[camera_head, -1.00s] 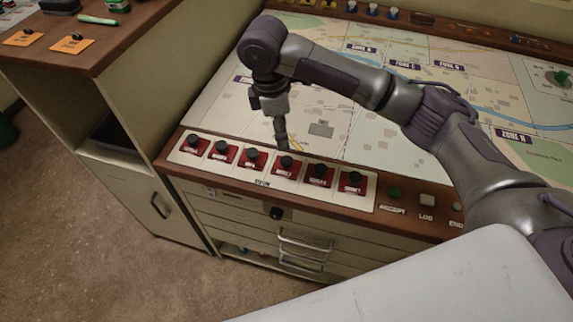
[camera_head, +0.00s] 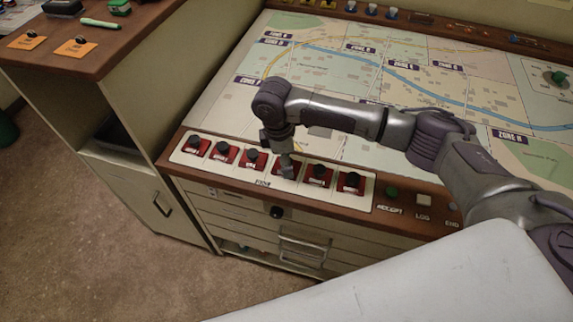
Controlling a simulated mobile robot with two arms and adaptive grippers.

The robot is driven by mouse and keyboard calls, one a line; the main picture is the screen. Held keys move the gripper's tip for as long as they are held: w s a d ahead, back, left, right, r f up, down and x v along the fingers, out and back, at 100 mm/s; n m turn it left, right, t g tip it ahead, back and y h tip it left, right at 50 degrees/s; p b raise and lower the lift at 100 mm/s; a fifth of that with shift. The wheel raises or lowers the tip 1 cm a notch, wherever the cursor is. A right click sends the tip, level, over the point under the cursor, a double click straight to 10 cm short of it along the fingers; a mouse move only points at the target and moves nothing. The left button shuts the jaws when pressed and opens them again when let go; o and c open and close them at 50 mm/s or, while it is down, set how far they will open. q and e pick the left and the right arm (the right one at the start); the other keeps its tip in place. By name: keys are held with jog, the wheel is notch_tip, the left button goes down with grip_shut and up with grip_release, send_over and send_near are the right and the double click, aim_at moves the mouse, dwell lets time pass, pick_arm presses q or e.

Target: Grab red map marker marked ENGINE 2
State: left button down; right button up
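A row of red map markers with black knobs stands on a white strip (camera_head: 367,199) at the console's front edge. My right gripper (camera_head: 287,170), whose arm comes in from the right, points down at the fourth marker from the left (camera_head: 278,171). The gripper covers its knob and much of its label. The label looked like ENGINE 2 a second ago, but the print is small and blurred. The gripper's fingers are too small and dark to tell whether they are open or shut on the knob. My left gripper is not in view.
Neighbouring red markers stand close on both sides, the third (camera_head: 254,160) and the fifth (camera_head: 319,175). The map board (camera_head: 350,68) lies behind the strip. Buttons, including ACCEPT (camera_head: 391,193), are to the right. A side cabinet (camera_head: 130,60) stands left.

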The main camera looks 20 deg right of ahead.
grip_shut()
jog(key=shift+r, duration=0.1)
